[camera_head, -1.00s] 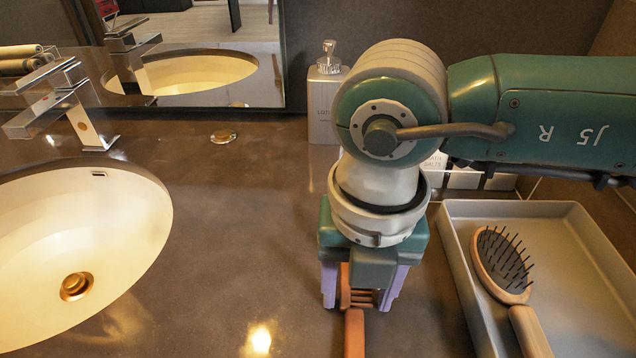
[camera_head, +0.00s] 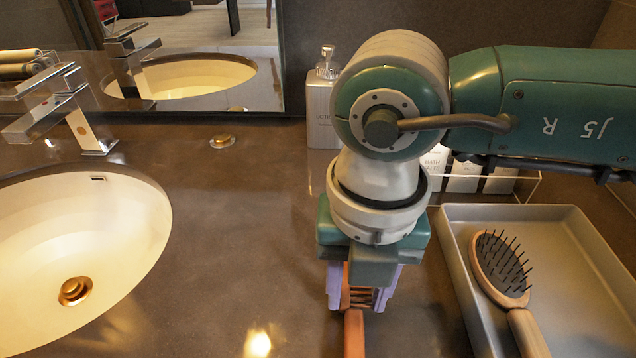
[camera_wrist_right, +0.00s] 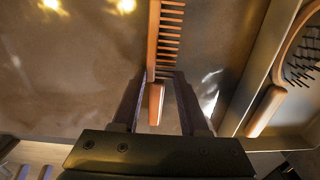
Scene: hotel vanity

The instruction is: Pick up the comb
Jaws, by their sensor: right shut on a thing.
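The comb (camera_head: 354,335) is reddish brown, with a handle and a row of teeth. In the head view it lies at the lower middle, its handle pointing to the bottom edge. My right gripper (camera_head: 360,298) reaches down over the comb from above, its lavender fingers on either side of the toothed part and shut on it. In the right wrist view the comb (camera_wrist_right: 153,55) runs up from between the dark fingers of my right gripper (camera_wrist_right: 160,80). I cannot tell whether the comb touches the counter.
A grey tray (camera_head: 578,290) with a hairbrush (camera_head: 502,268) stands right of the gripper. A sink (camera_head: 75,235) with a faucet (camera_head: 75,115) is at left. A lotion bottle (camera_head: 321,105) and small white containers stand behind the arm. The counter (camera_head: 230,220) between sink and comb is clear.

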